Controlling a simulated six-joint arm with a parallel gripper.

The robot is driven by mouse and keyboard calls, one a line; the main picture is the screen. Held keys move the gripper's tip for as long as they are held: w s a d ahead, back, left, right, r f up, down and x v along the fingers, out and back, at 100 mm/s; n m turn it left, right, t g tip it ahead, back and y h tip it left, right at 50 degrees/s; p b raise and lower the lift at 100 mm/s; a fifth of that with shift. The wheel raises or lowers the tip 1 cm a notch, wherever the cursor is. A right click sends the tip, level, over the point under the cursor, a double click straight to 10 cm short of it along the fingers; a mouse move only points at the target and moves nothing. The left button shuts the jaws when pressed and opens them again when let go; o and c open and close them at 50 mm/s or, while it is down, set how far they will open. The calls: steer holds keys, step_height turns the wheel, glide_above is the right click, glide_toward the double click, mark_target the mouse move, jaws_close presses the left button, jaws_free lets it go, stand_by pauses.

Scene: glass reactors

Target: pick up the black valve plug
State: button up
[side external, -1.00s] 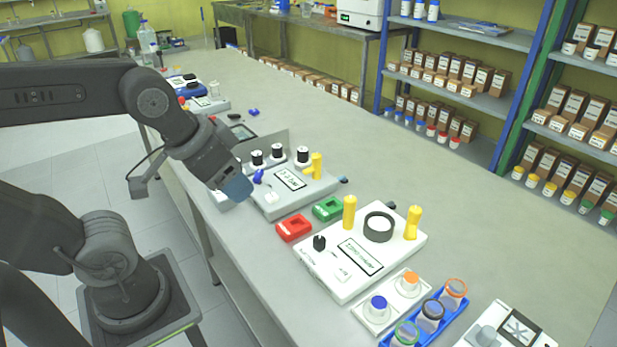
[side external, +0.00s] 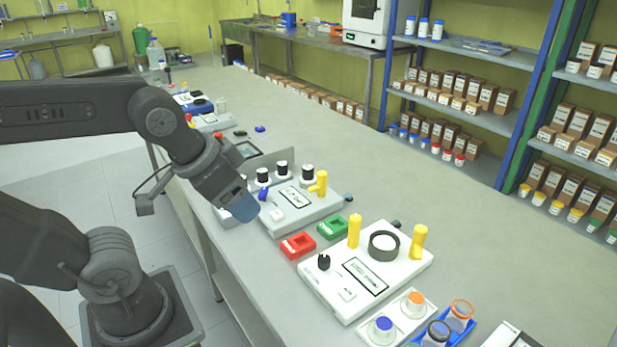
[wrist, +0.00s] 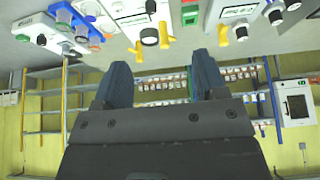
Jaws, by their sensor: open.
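A small black knob (side external: 323,262), which may be the black valve plug, stands upright on the near-left part of the large white panel (side external: 345,307) in the side view. I cannot tell for certain which black part is the plug. The panel also bears a black ring (side external: 383,246) and two upright yellow handles (side external: 354,232). My gripper (side external: 241,207) hangs beside the left end of the grey panel (side external: 300,211), apart from the black knob. In the wrist view my gripper (wrist: 162,60) has its two blue fingers spread, with nothing between them.
Red (side external: 298,246) and green (side external: 332,228) blocks lie between the two panels. Several black-topped parts (side external: 281,169) stand behind the grey panel, which bears a yellow valve (side external: 319,184). A white tray (side external: 403,329) and jars in a blue rack (side external: 459,316) sit nearest. The bench's right side is clear.

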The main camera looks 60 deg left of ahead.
steer(key=w+a+r+n+g, duration=0.1)
steer(key=w+a+r+n, duration=0.2)
steer(key=w, duration=0.3)
steer(key=w+a+r+n+g, duration=0.1)
steer(key=w+a+r+n, duration=0.1)
steer(key=w, duration=0.4)
steer(key=n+g, duration=0.4)
steer(key=n, duration=0.7)
glide_above(308, 167)
step_height(308, 167, down, 10)
steer(key=f, duration=0.7)
steer(key=shift+w+a+f, duration=0.1)
steer(key=shift+a+f, duration=0.1)
steer(key=shift+f, duration=0.2)
steer(key=shift+d+f, duration=0.2)
steer(key=shift+f, duration=2.85)
steer(key=c, duration=1)
